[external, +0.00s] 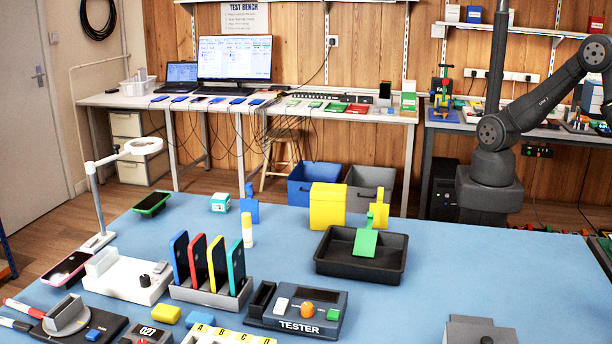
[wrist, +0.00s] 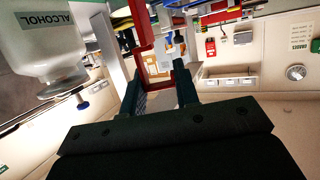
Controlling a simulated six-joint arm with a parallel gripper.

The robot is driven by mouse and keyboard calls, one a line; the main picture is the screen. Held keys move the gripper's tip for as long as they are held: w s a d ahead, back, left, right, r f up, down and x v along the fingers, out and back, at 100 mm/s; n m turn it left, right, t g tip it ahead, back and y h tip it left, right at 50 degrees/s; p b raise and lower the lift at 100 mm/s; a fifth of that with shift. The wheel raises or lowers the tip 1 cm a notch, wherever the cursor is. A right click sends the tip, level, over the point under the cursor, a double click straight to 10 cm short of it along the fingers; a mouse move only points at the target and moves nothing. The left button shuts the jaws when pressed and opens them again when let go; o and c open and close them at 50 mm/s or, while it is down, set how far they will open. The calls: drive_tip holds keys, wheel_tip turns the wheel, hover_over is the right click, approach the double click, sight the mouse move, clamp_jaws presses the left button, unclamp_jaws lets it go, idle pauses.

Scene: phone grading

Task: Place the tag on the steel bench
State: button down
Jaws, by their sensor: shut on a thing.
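In the wrist view my gripper (wrist: 162,92) is shut on a red piece (wrist: 145,38), which stands up between and beyond its fingers. The piece looks like the tag, but its full shape is partly hidden by the fingers. In the external view my arm reaches out past the right edge, and my gripper cannot be made out there. A dark-topped bench (external: 450,127) with grey legs stands at the back right behind my arm. I cannot tell for certain that it is the steel bench.
A white bottle labelled alcohol (wrist: 48,45) is close on the left in the wrist view. On the blue table (external: 470,270), a black tray (external: 335,267) holds a green tag-like piece (external: 365,243). A phone rack (external: 212,294) and tester (external: 300,312) stand nearer.

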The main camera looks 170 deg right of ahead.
drive_tip(key=shift+f, duration=0.1)
drive_tip(key=c, duration=1)
unclamp_jaws()
drive_tip(key=shift+d, duration=0.1)
drive_tip(key=v, duration=1.7)
drive_tip(key=shift+s, duration=0.2)
drive_tip(key=x, duration=1.7)
drive_tip(key=shift+w, duration=0.2)
